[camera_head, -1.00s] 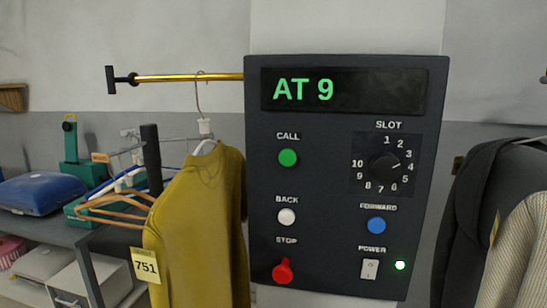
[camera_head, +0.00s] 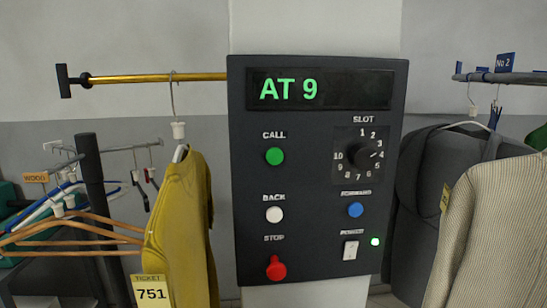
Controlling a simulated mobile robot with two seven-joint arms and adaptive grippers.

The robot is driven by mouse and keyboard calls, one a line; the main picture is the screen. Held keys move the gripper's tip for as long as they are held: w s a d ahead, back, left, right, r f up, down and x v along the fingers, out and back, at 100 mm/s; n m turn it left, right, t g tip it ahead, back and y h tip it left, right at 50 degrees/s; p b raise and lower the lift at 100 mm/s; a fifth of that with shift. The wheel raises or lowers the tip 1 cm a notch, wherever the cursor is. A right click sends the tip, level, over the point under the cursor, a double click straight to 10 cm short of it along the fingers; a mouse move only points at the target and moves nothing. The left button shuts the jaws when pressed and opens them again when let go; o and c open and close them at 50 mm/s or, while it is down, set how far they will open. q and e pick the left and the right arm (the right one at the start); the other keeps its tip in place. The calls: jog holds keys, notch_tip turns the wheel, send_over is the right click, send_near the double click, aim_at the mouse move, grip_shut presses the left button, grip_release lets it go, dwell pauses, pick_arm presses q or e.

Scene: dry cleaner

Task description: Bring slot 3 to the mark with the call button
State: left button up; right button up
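The dark control panel (camera_head: 318,222) stands upright in the middle, and its display (camera_head: 333,88) reads "AT 9" in green. The round black slot dial (camera_head: 365,157) is at its upper right, with numbers 1 to 10 around it. Its small pale pointer mark appears to point at 4. The green call button (camera_head: 275,156) is at the left below the display. Below it are the white back button (camera_head: 274,214) and red stop button (camera_head: 276,268). The blue forward button (camera_head: 355,209) is at the right. Neither gripper is in view.
The power switch (camera_head: 350,250) has a lit green lamp (camera_head: 375,241) beside it. A mustard garment (camera_head: 184,235) with ticket 751 hangs close left of the panel. Wooden hangers (camera_head: 75,228) are farther left. Dark and striped jackets (camera_head: 497,220) hang at the right under a "No 2" sign (camera_head: 505,62).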

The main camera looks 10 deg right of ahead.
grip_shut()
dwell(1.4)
